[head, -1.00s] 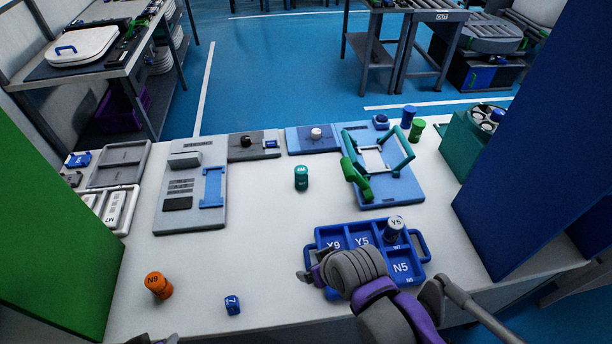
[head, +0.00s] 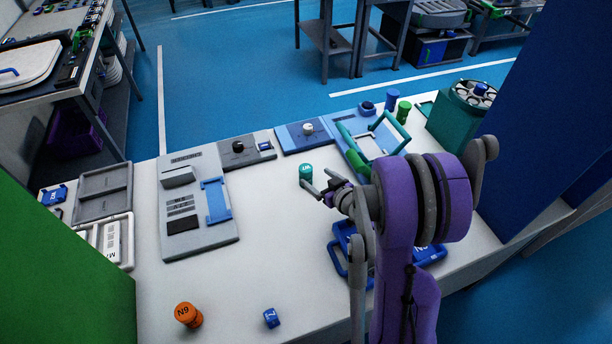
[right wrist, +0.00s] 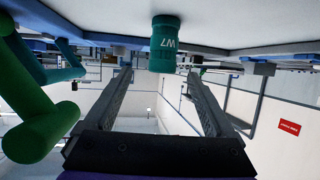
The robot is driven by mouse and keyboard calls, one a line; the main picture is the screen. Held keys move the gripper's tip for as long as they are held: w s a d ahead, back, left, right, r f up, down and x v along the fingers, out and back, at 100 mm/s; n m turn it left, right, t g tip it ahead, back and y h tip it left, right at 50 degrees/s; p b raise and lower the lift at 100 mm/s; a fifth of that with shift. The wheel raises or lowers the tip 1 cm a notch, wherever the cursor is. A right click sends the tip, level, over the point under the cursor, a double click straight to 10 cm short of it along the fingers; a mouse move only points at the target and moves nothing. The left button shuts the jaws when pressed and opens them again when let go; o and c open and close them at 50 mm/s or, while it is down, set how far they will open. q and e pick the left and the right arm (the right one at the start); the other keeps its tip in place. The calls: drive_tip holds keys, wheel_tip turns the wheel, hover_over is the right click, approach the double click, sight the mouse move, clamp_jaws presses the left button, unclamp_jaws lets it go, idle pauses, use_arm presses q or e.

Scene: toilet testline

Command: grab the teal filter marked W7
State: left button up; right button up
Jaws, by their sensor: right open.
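The teal filter marked W7 (head: 306,172) stands upright on the white table, left of the frame with green handles. In the right wrist view the open gripper (right wrist: 159,75) shows both fingers apart; I cannot tell whether the tips reach past the filter's near face. My left gripper is not in view.
The green-handled frame (head: 372,145) stands just right of the filter. A blue tray (head: 340,262) is partly hidden behind my right arm. A grey panel device (head: 205,235) lies to the left.

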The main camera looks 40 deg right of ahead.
sight(310, 173)
drive_tip(key=x, duration=0.7)
drive_tip(key=r+p+x, duration=0.1)
drive_tip(key=shift+w+a+f, duration=0.15)
drive_tip(key=shift+w+a, duration=0.05)
drive_tip(key=shift+w, duration=0.4)
drive_tip(key=shift+w+f, duration=0.2)
drive_tip(key=shift+w, duration=0.15)
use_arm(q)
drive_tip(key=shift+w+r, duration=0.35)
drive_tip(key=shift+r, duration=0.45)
use_arm(e)
drive_tip(key=shift+s, duration=0.15)
clamp_jaws()
